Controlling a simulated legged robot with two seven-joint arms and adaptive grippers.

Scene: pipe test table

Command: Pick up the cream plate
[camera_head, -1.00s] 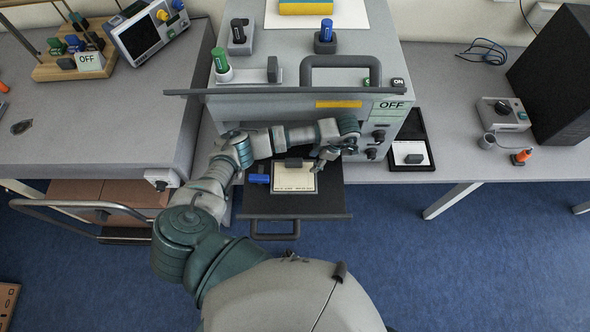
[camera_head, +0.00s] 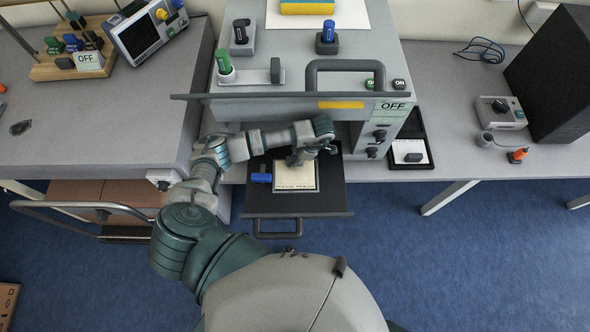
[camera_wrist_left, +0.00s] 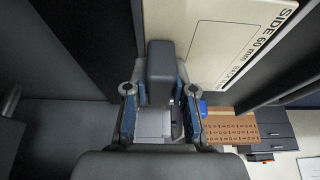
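The cream plate (camera_head: 296,178) lies flat in a dark pull-out tray (camera_head: 328,197) at the front of the grey machine. In the wrist view the cream plate (camera_wrist_left: 222,35) fills the upper right, with black print that includes "SIDE 60 mm" and a dark grey upright handle block (camera_wrist_left: 161,68). My left gripper (camera_head: 300,158) is over the plate's back edge and hides the handle in the head view. In the wrist view my left gripper (camera_wrist_left: 160,98) is open, one finger either side of the block, with gaps visible. My right gripper is not in view.
A blue-handled piece (camera_head: 261,177) lies in the tray left of the plate. The grey machine (camera_head: 300,72) and its raised front panel (camera_head: 270,96) stand just behind and above my left arm. A black case (camera_head: 408,152) is on the table to the right.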

